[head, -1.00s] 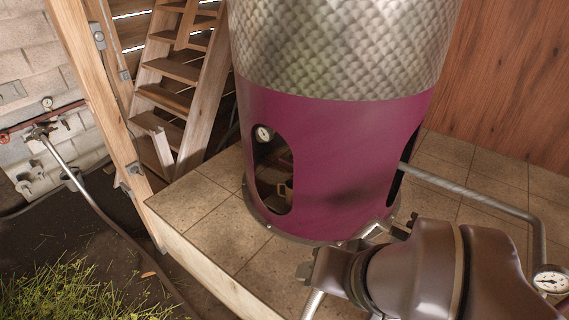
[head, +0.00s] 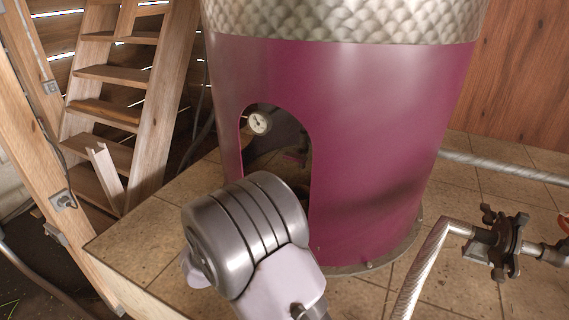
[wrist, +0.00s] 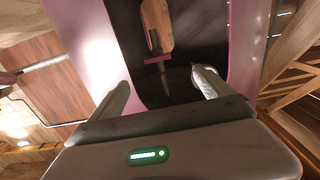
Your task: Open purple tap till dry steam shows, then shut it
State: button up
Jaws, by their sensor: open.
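In the wrist view, a dark purple bar on a stem, which looks like the tap (wrist: 157,59), lies inside the dark opening, beyond the fingertips. My gripper (wrist: 162,85) is open, its two pale fingers spread before the opening with nothing between them. In the head view my arm covers the lower part of the opening and hides the gripper. How far the tap is turned cannot be told.
A round dial gauge (head: 259,122) sits at the opening's upper left. A black-handled valve (head: 497,243) on a silver pipe stands to the right, with a bit of red at the picture's edge. Wooden steps (head: 112,110) rise at the left. The tiled platform (head: 130,250) is bare at front left.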

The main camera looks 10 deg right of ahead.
aim_at(294, 159)
jog(key=b+x, duration=0.2)
jog(key=x, duration=0.6)
jog(key=b+x, duration=0.1)
jog(key=x, duration=0.8)
jog(key=shift+s+d+r+b, duration=0.2)
jog(key=shift+d+r+b, duration=0.05)
jog(key=shift+d+b, duration=0.15)
jog(key=shift+c, duration=0.2)
jog(key=c, duration=1.3)
